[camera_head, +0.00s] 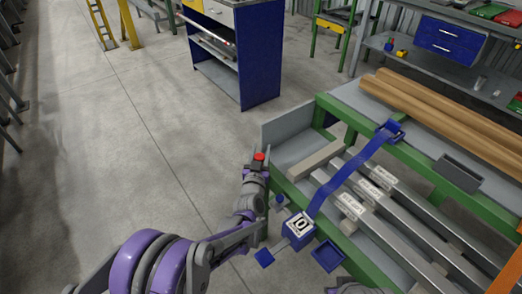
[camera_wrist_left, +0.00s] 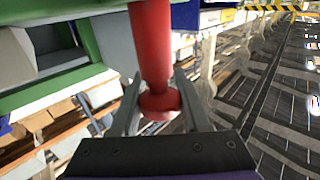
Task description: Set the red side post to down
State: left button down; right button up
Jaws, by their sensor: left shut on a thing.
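The red side post (camera_head: 259,156) shows in the head view as a small red top at the left end of the runout table, beside its grey end plate. In the left wrist view the red post (camera_wrist_left: 151,45) is a smooth red cylinder with a wider round end (camera_wrist_left: 160,105) between the fingers. My left gripper (camera_head: 256,166) is at the post, with its fingers (camera_wrist_left: 160,108) on either side and shut on it. The fingers hide part of the post in the head view. I cannot see my right gripper.
The green-framed runout table (camera_head: 345,116) carries metal bars (camera_head: 400,215) and brown round bars (camera_head: 440,108). A blue arm (camera_head: 345,183) with a box marked 0 (camera_head: 299,226) crosses it. A blue cabinet (camera_head: 258,55) stands behind. The floor (camera_head: 130,150) on the left is clear.

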pick_arm(q)
jog(key=shift+f, duration=0.25)
jog(key=shift+c, duration=1.9)
grip_release()
jog(key=shift+s, duration=0.15)
jog(key=s+a, duration=0.1)
jog(key=s, duration=0.9)
jog(key=shift+s+a+p, duration=0.25)
jog(key=shift+a+p, duration=0.1)
jog(key=shift+p, duration=0.1)
